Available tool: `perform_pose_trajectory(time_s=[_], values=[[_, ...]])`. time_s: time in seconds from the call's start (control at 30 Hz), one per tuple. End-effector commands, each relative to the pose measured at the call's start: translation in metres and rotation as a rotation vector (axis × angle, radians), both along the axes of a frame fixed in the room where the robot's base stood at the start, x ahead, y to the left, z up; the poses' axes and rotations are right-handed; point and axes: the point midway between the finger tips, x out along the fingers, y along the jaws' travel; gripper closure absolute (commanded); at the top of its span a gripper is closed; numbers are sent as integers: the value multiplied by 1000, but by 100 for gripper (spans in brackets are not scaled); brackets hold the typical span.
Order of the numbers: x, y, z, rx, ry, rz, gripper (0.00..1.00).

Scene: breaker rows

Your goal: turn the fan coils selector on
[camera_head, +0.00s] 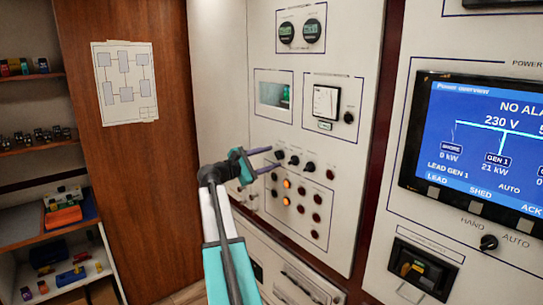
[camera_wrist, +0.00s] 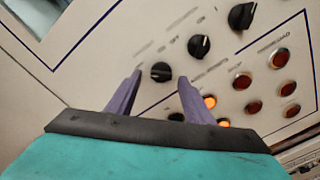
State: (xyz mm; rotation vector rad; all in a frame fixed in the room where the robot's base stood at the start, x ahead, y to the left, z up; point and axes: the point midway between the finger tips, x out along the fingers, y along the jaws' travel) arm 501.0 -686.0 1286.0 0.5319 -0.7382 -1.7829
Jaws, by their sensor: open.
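A row of black rotary selectors sits on the white panel, and their labels are too blurred to tell which is the fan coils selector. In the wrist view the nearest selector (camera_wrist: 161,73) lies between the fingertips of my gripper (camera_wrist: 160,77), its pale mark running about crosswise. The middle selector (camera_wrist: 199,47) and the far selector (camera_wrist: 242,16) are to its right, clear of the fingers. My gripper is open, its purple fingers pointing at the panel; contact cannot be told. In the head view my gripper (camera_head: 274,157) is at the row's left end.
Below the selectors are lit orange lamps (camera_head: 287,183) and dark red lamps (camera_head: 318,199). A meter (camera_head: 325,102) with a small black knob (camera_head: 348,117) is above. A blue display (camera_head: 480,135) is at right. Shelves (camera_head: 40,150) stand at left.

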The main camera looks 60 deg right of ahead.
Motion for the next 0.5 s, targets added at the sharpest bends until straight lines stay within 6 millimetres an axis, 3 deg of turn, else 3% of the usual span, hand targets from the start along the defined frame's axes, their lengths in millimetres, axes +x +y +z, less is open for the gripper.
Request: perform_pose_trajectory(time_s=[0.2, 0.5], values=[[-5, -17, 0, 1, 0, -1, 53], [-6, -19, -1, 0, 0, 0, 53]])
